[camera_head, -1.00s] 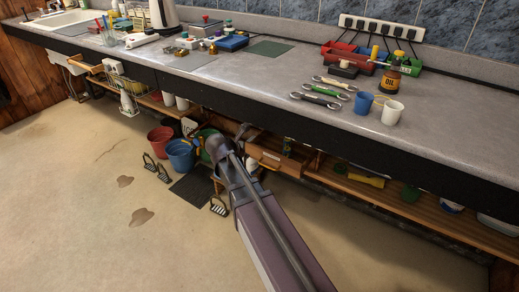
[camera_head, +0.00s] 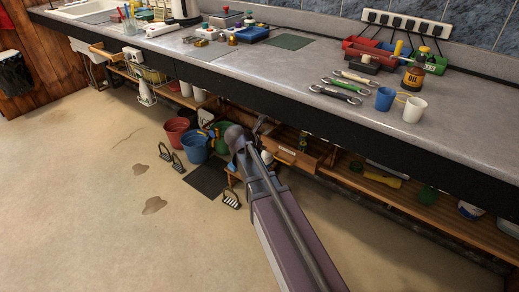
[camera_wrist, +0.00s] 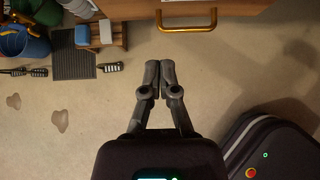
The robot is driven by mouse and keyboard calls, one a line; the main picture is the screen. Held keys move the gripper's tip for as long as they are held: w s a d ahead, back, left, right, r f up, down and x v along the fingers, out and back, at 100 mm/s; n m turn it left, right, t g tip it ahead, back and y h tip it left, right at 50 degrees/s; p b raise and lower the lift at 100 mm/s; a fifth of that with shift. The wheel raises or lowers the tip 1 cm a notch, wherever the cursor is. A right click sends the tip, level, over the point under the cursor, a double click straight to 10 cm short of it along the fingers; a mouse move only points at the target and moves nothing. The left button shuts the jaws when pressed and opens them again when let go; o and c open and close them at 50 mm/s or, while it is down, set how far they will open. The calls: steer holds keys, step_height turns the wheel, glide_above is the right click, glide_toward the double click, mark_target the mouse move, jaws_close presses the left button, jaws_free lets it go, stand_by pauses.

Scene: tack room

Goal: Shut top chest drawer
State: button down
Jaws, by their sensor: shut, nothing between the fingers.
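A wooden drawer (camera_head: 312,160) stands pulled out under the counter in the head view. Its front carries a brass-coloured handle (camera_head: 285,155), and a small green bottle (camera_head: 303,141) shows inside it. In the wrist view the drawer front (camera_wrist: 230,8) lies along the top edge, with its yellow handle (camera_wrist: 187,29) near the top middle. My gripper (camera_wrist: 166,64) is shut and empty, with its fingertips below and a little left of the handle in the picture, apart from it. In the head view my arm partly hides the area left of the drawer.
A long grey counter (camera_head: 300,68) runs above the drawer. A low wooden shelf (camera_head: 420,200) extends to its right. A blue bucket (camera_head: 195,146), a red bucket (camera_head: 175,130), a dark mat (camera_head: 208,179) and stirrups (camera_head: 230,199) are on the floor at left. Open floor lies in front.

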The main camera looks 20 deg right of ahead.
mark_target(278, 146)
steer(key=shift+w+d+f+b, duration=0.8)
steer(key=shift+w+d+f, duration=0.15)
steer(key=shift+d, duration=0.3)
steer(key=shift+w+d+f+b, duration=0.85)
steer(key=shift+w+d, duration=0.1)
steer(key=shift+d, duration=0.25)
steer(key=shift+w+d+f+b, duration=0.75)
steer(key=shift+w+d+f, duration=0.2)
steer(key=shift+d, duration=0.3)
steer(key=shift+w+r, duration=0.1)
